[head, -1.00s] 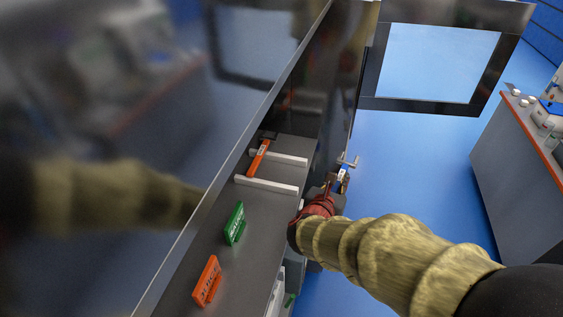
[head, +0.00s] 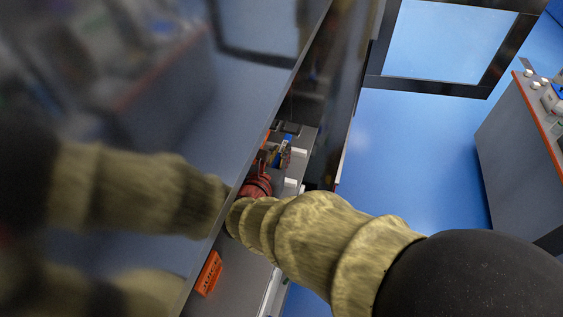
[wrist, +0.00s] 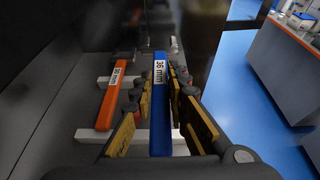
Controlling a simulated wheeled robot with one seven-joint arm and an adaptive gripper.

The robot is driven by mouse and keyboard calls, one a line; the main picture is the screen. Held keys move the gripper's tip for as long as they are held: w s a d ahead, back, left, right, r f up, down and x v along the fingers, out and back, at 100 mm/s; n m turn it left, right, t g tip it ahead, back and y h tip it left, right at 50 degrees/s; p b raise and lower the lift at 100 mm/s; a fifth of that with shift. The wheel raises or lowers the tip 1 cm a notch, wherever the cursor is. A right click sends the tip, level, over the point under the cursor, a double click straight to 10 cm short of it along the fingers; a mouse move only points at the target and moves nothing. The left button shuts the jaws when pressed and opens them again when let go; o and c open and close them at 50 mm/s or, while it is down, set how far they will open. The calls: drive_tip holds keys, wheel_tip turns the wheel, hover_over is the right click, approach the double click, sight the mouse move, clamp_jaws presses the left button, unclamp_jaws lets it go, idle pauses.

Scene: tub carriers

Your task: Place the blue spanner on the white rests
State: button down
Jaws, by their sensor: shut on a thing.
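The blue spanner (wrist: 160,115), labelled 36 mm, lies lengthwise between the fingers of my gripper (wrist: 164,92) in the wrist view. My gripper is shut on it. In the head view the blue spanner (head: 285,148) shows just beyond my gripper (head: 275,158), over the shelf. Two white rests cross the shelf: the near rest (wrist: 88,135) and the far rest (wrist: 104,81). The blue spanner lies over both in the picture; I cannot tell if it touches them. In the head view, my wrist hides most of the rests (head: 298,152).
A dark glossy panel (head: 255,110) runs close along the left. Blue floor (head: 410,160) is clear to the right.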

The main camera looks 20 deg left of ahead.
drive_tip(key=shift+w+a+f, duration=0.1)
drive_tip(key=shift+f, duration=2.4)
drive_tip(key=shift+f+b, duration=0.25)
drive_tip(key=shift+b, duration=0.2)
drive_tip(key=c, duration=1.7)
unclamp_jaws()
drive_tip(key=shift+c, duration=0.2)
